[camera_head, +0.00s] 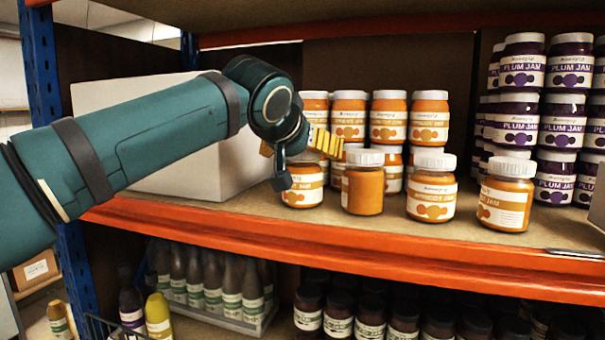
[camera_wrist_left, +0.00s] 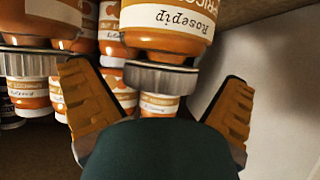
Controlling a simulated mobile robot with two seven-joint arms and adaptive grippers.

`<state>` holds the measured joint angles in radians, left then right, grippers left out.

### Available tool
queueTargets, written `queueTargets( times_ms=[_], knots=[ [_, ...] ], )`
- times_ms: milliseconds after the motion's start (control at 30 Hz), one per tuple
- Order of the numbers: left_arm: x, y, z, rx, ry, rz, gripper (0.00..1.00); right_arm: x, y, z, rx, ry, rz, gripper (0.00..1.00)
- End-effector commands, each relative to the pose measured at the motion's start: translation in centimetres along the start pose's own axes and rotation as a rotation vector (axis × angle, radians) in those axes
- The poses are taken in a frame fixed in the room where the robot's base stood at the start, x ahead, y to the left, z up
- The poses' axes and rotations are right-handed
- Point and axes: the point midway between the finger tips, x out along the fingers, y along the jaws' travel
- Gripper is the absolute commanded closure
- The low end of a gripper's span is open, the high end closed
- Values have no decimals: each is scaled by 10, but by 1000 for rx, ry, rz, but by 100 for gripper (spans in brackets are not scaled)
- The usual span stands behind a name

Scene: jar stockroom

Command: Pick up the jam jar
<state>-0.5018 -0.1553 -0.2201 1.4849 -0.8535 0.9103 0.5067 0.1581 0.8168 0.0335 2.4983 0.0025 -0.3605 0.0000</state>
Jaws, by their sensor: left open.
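Orange apricot jam jars with pale lids stand on the middle shelf. Several are stacked at the back (camera_head: 389,120); in front are a jar half behind my gripper (camera_head: 303,190), a jar with its label turned away (camera_head: 362,192), a labelled jar (camera_head: 432,198) and one farther right (camera_head: 507,206). My left gripper (camera_head: 298,148) is open, its yellow fingers before the left end of the stack. In the left wrist view the picture is upside down; a large labelled jar (camera_wrist_left: 165,18) shows beyond and between the open fingers (camera_wrist_left: 158,80), apparently untouched. My right gripper is not seen.
A large white box (camera_head: 150,95) stands left of the jars, behind my arm. Purple plum jam jars (camera_head: 518,118) are stacked at the right. The orange shelf edge (camera_head: 340,240) runs in front, with bottles and dark jars below. Another shelf (camera_head: 350,12) hangs above.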

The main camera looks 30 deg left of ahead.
Motion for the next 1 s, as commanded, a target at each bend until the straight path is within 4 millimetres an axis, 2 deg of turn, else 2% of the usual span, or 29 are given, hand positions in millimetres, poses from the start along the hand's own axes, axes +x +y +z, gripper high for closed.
queueTargets(
  times_ms=[100,200,433,567,600,667,700,1000],
  knots=[
    [14,1,-1,2,0,1,0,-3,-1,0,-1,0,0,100],
    [20,1,0,1,0,1,0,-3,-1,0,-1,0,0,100],
    [20,1,0,1,1,1,0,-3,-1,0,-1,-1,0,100],
    [20,1,0,1,1,1,46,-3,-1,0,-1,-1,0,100],
    [20,1,0,1,1,1,60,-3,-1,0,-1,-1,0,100],
    [20,1,0,1,1,1,78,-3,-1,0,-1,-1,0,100],
    [20,1,0,1,1,1,82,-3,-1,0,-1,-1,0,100],
    [19,1,-1,0,5,3,82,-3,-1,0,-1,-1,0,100]
  ],
)
